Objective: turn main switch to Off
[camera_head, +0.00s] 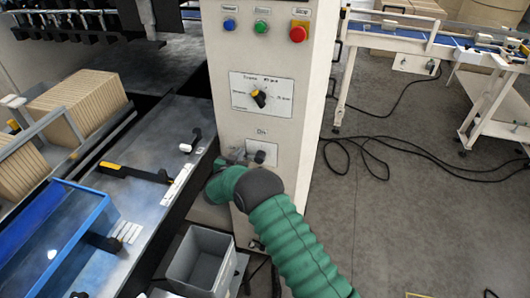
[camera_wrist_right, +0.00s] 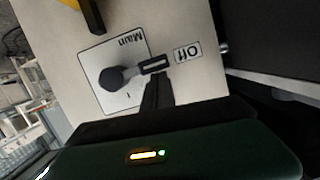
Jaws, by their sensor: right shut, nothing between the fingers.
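The main switch (camera_wrist_right: 115,78) is a dark round knob with a lever on a white plate marked "Main". In the right wrist view its lever points toward the "Off" label (camera_wrist_right: 187,53). In the head view its plate (camera_head: 270,148) sits low on the white cabinet under an "On" label (camera_head: 262,132); the "Off" label cannot be made out there. My right gripper (camera_head: 237,155) is shut and empty at the left edge of the plate. In the wrist view its fingers (camera_wrist_right: 157,92) are beside the lever's outer end; I cannot tell whether they touch. My left gripper is not in view.
Above on the cabinet are a selector knob (camera_head: 259,98), blue and green buttons and a red emergency button (camera_head: 298,32). A grey bin (camera_head: 201,262) stands below. The machine bed (camera_head: 150,145) is close on the left. Cables lie on the floor to the right.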

